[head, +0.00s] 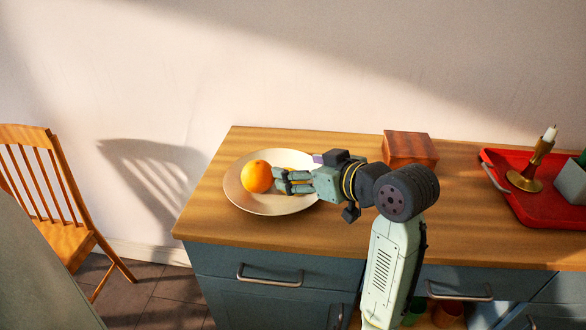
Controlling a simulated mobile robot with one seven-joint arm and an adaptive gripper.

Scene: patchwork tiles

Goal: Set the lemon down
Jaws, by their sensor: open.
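A round orange-coloured fruit (257,176) rests on a pale plate (250,204) on the wooden counter. It looks more like an orange than a lemon. I cannot clearly make out a separate lemon. My gripper (281,181) is open, low over the plate, with its fingertips just right of the fruit and pointing at it. I cannot tell whether the fingertips touch the fruit. The fingers and hand hide part of the plate's right side.
A wooden box (409,148) stands behind my arm. A red tray (510,190) at right holds a brass candlestick (527,178) with a candle and a pale square container (573,181). The counter's left front is clear. A wooden chair (62,205) stands left of the counter.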

